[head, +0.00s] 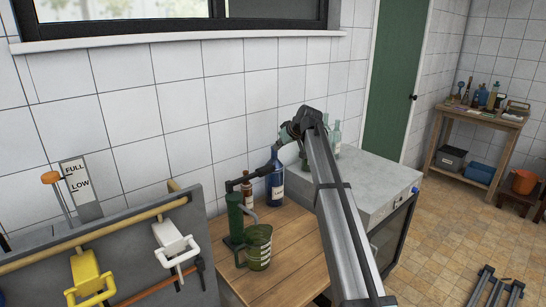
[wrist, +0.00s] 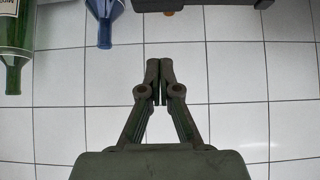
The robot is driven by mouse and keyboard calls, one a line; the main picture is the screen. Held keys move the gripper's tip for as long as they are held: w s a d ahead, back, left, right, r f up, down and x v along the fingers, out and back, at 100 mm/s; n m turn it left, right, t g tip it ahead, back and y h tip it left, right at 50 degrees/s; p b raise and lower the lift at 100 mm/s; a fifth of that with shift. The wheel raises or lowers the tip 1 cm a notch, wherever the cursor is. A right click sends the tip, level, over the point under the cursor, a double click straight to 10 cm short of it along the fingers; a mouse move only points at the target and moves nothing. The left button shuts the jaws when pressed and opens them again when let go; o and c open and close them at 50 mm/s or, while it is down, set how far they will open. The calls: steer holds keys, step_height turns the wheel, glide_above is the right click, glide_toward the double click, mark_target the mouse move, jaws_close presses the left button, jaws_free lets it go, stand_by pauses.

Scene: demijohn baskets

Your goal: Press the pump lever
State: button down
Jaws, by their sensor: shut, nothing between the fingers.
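A green hand pump (head: 235,216) stands on the wooden table, with a dark lever (head: 237,184) at its top. A green measuring jug (head: 258,247) stands beside it. My arm reaches over from the lower right, and my dark gripper (head: 268,166) appears near the lever's right end. Dark parts overlap there, so I cannot tell whether they touch. In the wrist view my gripper (wrist: 160,66) is shut and empty, with the tiled wall behind it. I cannot make out the pump or lever in that view.
A blue bottle (head: 274,182) and a brown bottle (head: 247,190) stand behind the pump. The wrist view shows a green bottle (wrist: 14,50) and a blue bottle (wrist: 104,20) upside down. A grey panel with taps (head: 176,247) stands left; a grey-topped cabinet (head: 365,180) stands right.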

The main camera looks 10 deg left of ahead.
steer(key=p, duration=0.3)
glide_above(264, 167)
steer(key=s+d, duration=0.2)
steer(key=f, duration=0.7)
steer(key=shift+w+a, duration=0.15)
steer(key=shift+a, duration=0.05)
steer(key=shift+d+f+p, duration=0.15)
steer(key=shift+f+p, duration=0.6)
steer(key=shift+f, duration=1.15)
